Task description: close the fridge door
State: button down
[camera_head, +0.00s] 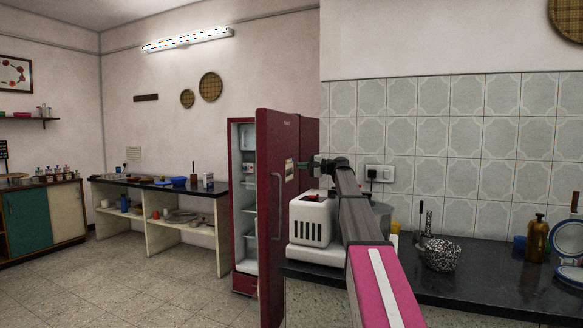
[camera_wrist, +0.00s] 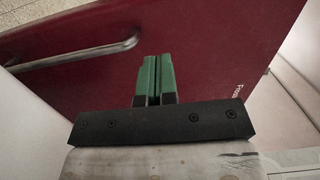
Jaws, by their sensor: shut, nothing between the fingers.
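The dark red fridge stands in the middle of the head view, with its white shelved interior (camera_head: 245,195) showing. Its door (camera_head: 283,240) stands open, swung out toward me, with the outer face turned right. A long metal handle (camera_head: 277,205) runs down that face. My gripper (camera_head: 303,164) is just right of the door's outer face, at upper-door height. In the wrist view, the green fingers of my gripper (camera_wrist: 155,62) are together and empty in front of the red door panel (camera_wrist: 210,40). The handle (camera_wrist: 80,52) lies left of them. I cannot tell whether the fingertips touch the door.
A white appliance (camera_head: 314,222) stands on the dark counter (camera_head: 455,265), close to the door and below my arm. A speckled pot (camera_head: 440,254) and brown bottle (camera_head: 537,238) stand farther right. A low shelf bench (camera_head: 150,190) is left of the fridge. Open floor (camera_head: 150,285) lies front left.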

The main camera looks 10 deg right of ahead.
aim_at(269, 164)
jog(key=x, duration=1.3)
jog(key=shift+w+a, duration=0.1)
jog(key=shift+a, duration=0.05)
